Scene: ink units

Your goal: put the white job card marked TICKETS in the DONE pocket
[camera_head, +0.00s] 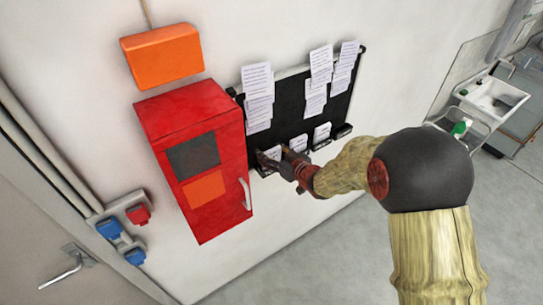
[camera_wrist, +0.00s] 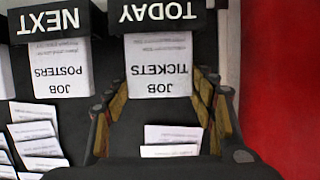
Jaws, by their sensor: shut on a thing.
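The white job card marked TICKETS (camera_wrist: 159,68) stands in the pocket labelled TODAY (camera_wrist: 160,16), its lower end hidden behind the label; the wrist view is upside down. My gripper (camera_wrist: 160,84) has one finger along each side edge of this card and is shut on it. In the head view my gripper (camera_head: 283,161) is at the left end of the board's bottom row, at the card (camera_head: 273,153). The DONE label cannot be read in either view.
A POSTERS card (camera_wrist: 62,72) stands in the NEXT pocket (camera_wrist: 48,21) beside it. The black board (camera_head: 290,103) carries several hanging paper stacks above the pockets. A red cabinet (camera_head: 203,150) is close on the left. An orange box (camera_head: 162,56) is above it.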

